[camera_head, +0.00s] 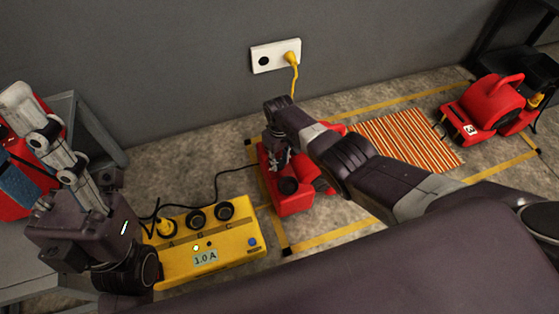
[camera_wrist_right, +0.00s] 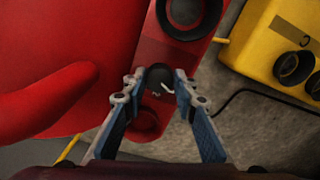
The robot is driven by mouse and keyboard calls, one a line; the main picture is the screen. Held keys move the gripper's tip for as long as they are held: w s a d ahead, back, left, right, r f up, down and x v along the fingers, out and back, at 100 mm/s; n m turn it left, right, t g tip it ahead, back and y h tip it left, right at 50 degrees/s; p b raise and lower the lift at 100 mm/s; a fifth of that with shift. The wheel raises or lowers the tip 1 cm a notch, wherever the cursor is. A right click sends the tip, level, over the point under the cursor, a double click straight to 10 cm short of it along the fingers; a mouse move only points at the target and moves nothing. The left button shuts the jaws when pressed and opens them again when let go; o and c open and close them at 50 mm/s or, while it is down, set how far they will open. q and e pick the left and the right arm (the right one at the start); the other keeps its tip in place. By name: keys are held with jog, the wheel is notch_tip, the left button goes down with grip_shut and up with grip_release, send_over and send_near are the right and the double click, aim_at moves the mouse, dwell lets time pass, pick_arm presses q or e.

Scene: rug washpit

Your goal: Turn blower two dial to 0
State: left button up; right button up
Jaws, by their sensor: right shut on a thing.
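A red blower (camera_head: 291,202) stands on the floor near the middle of the head view. My right gripper (camera_head: 279,155) reaches down to its far end. In the right wrist view the right gripper (camera_wrist_right: 158,95) has its two blue-padded fingers on either side of a small black dial (camera_wrist_right: 159,77) with a pale mark and is shut on it. The dial's setting cannot be read. In the head view the dial is hidden by the gripper. My left gripper (camera_head: 42,135) is at the left, away from the blower; its finger opening is unclear.
A yellow box (camera_head: 205,262) reading 1.0 A, with sockets marked A, B and C, stands left of the blower. Black cable runs between them. Another red blower (camera_head: 490,108) and a striped rug (camera_head: 405,142) lie right. A wall socket (camera_head: 264,61) holds a yellow plug.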

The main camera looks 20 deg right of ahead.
aim_at(279, 163)
jog(key=n, duration=0.5)
jog(key=shift+n, duration=0.4)
dwell(0.3)
jog(key=o, duration=0.9)
jog(key=shift+r, duration=6)
